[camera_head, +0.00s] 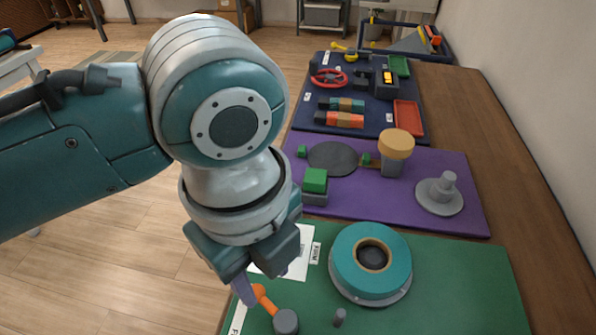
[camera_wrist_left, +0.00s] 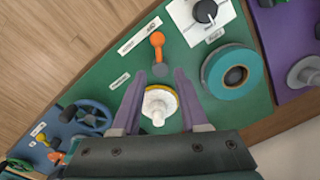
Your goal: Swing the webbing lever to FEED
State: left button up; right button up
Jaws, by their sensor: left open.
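The webbing lever, an orange handle on a grey round hub, is on the green mat at the bottom of the head view (camera_head: 267,303). In the left wrist view the orange handle (camera_wrist_left: 157,42) points away from my gripper, and its grey hub lies near the gap between the fingertips. My left gripper (camera_head: 244,290) reaches down over the lever; it also shows in the left wrist view (camera_wrist_left: 160,73), with purple fingers apart and nothing clasped. I cannot tell whether a finger touches the handle. White labels (camera_wrist_left: 139,36) lie beside it; their words are too small to read surely. My right gripper is out of view.
A teal webbing roll (camera_head: 346,262) stands right of the lever. A yellow-and-white round part (camera_wrist_left: 159,104) shows between the fingers, nearer the wrist. A blue handwheel (camera_wrist_left: 90,117) is at left. A purple mat (camera_head: 450,225) with other fixtures lies beyond the green one.

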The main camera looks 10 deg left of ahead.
aim_at(271, 307)
pick_arm(q)
notch_tip(271, 307, down, 9)
jog(key=shift+r+b, duration=0.2)
jog(key=shift+b, duration=0.95)
grip_shut()
